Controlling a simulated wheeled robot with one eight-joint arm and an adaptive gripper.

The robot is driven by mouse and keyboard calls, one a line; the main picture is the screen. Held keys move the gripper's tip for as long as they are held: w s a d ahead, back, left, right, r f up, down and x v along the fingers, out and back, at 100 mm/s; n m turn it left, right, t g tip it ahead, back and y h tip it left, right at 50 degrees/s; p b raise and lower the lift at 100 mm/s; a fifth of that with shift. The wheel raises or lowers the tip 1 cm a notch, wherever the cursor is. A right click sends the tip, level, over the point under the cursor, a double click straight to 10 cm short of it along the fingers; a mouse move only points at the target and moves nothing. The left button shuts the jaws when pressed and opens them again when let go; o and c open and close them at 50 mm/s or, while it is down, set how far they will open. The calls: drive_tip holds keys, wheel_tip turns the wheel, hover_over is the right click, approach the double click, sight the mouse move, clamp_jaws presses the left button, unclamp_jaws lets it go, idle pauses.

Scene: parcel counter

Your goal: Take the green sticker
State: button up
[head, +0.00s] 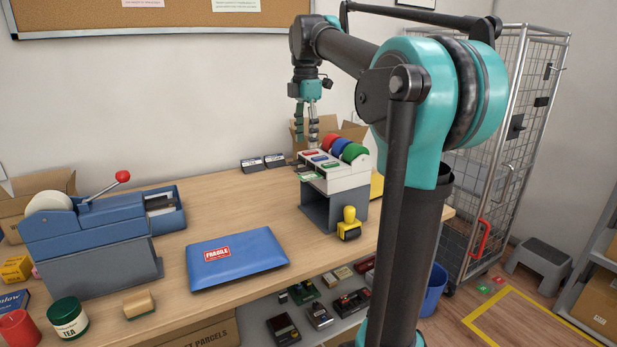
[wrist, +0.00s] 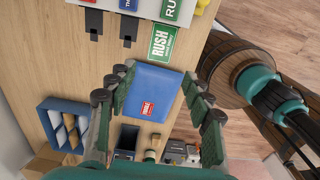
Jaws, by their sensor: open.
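The green sticker (wrist: 165,40), printed RUSH, juts out from the front edge of the label dispenser (wrist: 207,6) in the wrist view. In the head view a small green sticker (head: 310,177) shows at the front edge of the white dispenser (head: 346,180), below my gripper. My gripper (head: 307,142) hangs over the dispenser's near-left side, fingers down. In the wrist view my gripper (wrist: 157,76) is open and empty; its fingertips are apart from the sticker, which lies just beyond them in the picture.
A blue mailer (head: 240,262) with a red FRAGILE label lies on the counter. A yellow-handled stamp (head: 349,226) stands beside the dispenser. A blue tape machine (head: 95,232) is at left. A cardboard box (head: 345,132) stands behind the dispenser. Bare counter lies between mailer and dispenser.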

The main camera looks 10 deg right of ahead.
sight(306, 177)
drive_tip(key=shift+f, duration=5.3)
drive_tip(key=c, duration=0.6)
drive_tip(key=shift+o, duration=0.2)
